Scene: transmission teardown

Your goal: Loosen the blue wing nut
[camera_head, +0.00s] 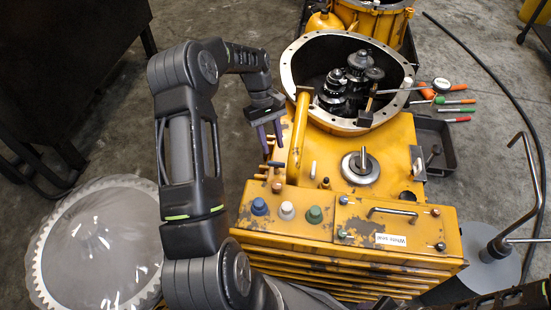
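A blue knob-like piece (259,206), the only blue fastener-like part I see, sits at the left end of a row on top of the yellow transmission housing (400,150). I cannot make out wings on it. A white piece (287,210) and a green piece (314,214) stand to its right. My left gripper (271,141) hangs above the housing's left edge, higher in the picture than the blue piece and apart from it. Its two fingers are spread with nothing seen between them. Part of my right arm (505,301) shows at the lower right; its gripper is out of view.
An open round bell housing with dark gears (345,85) stands at the back. A dark tray (435,145) and colored-handled tools (455,102) lie to the right. A large toothed disc (100,250) lies at left. A bent metal stand (520,215) rises at right. A handle (392,212) protrudes near the green piece.

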